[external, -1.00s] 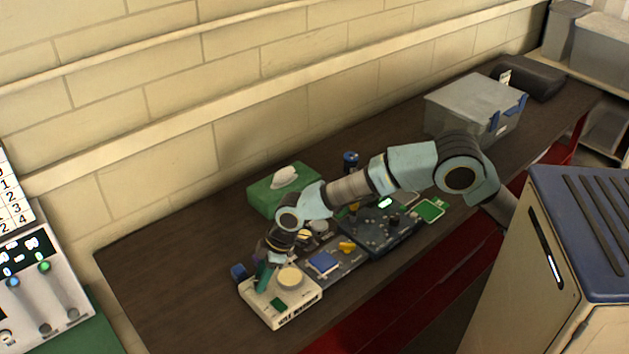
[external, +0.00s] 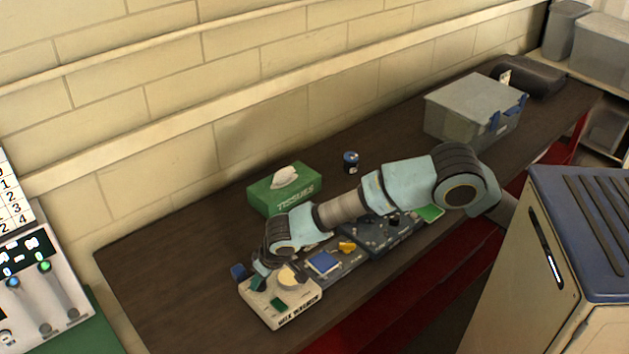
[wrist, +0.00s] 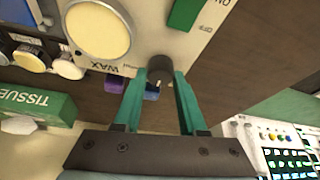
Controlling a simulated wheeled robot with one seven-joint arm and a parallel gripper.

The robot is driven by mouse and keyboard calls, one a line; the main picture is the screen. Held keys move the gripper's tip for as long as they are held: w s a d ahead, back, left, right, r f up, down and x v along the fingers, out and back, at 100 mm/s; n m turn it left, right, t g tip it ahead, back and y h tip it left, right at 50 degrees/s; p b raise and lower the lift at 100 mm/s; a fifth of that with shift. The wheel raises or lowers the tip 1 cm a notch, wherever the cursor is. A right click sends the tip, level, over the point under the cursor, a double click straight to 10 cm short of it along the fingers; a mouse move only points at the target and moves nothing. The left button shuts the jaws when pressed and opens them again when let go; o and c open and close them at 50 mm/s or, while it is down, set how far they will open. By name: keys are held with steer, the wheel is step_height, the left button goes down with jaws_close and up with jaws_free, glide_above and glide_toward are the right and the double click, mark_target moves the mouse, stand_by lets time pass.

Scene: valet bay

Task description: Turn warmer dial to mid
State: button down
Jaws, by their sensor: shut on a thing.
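The wax warmer (external: 280,302) is a cream box near the left front of the dark table, with a round pale wax pot (external: 291,277) and a green switch (external: 278,304) on top. In the wrist view the pot (wrist: 98,28) and the word WAX show beside a dark round dial (wrist: 159,67). My gripper (wrist: 160,78) has teal fingers reaching to the dial, one on each side, and is shut on it. In the external view my gripper (external: 259,280) is at the warmer's back left corner, and the arm hides the dial. The dial's pointer setting cannot be read.
A green tissue box (external: 285,190) stands behind the warmer. A tray with a blue pad (external: 323,262) and a yellow item (external: 347,247) lies to its right. A small dark blue jar (external: 351,162) and a grey bin (external: 474,108) stand farther back.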

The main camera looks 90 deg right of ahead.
steer(key=shift+m, duration=0.5)
steer(key=shift+c, duration=2.3)
jaws_free()
steer(key=b+v, duration=0.3)
steer(key=v, duration=0.7)
steer(key=shift+a+r, duration=0.2)
steer(key=shift+r, duration=0.2)
